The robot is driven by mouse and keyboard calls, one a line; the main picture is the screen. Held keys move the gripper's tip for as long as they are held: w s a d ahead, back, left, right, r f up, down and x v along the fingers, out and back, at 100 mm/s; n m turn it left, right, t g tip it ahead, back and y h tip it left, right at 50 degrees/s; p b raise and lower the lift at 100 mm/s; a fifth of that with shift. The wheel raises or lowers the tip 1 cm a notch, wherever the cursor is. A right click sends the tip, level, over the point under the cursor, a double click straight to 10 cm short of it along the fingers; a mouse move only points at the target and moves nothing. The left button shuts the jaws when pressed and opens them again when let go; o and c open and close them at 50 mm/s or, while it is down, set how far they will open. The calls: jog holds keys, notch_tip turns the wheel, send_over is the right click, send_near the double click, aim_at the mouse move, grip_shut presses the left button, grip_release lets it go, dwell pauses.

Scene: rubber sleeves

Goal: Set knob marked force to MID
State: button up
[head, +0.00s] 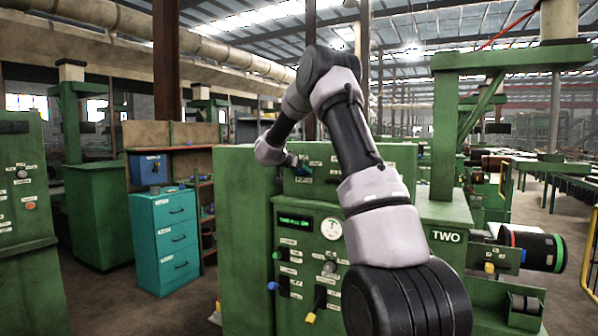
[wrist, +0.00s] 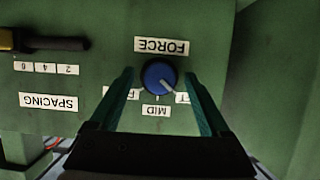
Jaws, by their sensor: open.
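The blue round force knob (wrist: 159,77) is on a green panel in the wrist view, which shows the panel upside down. The FORCE label (wrist: 161,46) is above it in the picture. The knob's white pointer line slants to the lower right, toward a partly covered label (wrist: 182,98). The MID label (wrist: 156,111) is straight below the knob. A third label (wrist: 133,95) at lower left is partly covered by a finger. My gripper (wrist: 158,78) is open, its green fingers on either side of the knob with gaps visible. In the head view my gripper (head: 297,163) is at the green machine's upper panel; I cannot make out the knob there.
A slider (wrist: 62,43) with numbered marks and a SPACING label (wrist: 48,102) is left of the knob in the wrist view. In the head view, a lower panel (head: 310,260) holds a gauge (head: 332,228), several buttons and a yellow-tipped lever (head: 316,304). A teal drawer cabinet (head: 166,240) stands left.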

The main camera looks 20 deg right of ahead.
grip_shut()
dwell(0.3)
jog(key=m+t+y, duration=0.1)
jog(key=m+t, duration=0.1)
jog(key=m, duration=0.1)
jog(key=shift+s, duration=0.15)
jog(key=shift+d+f+m+t+y, duration=0.1)
jog(key=shift+m+t+y, duration=0.3)
jog(key=shift+m, duration=0.5)
jog(key=shift+f+m+t+y, duration=0.1)
jog(key=shift+m+t+y, duration=0.1)
jog(key=shift+m+t, duration=0.5)
jog(key=shift+m, duration=0.4)
grip_release()
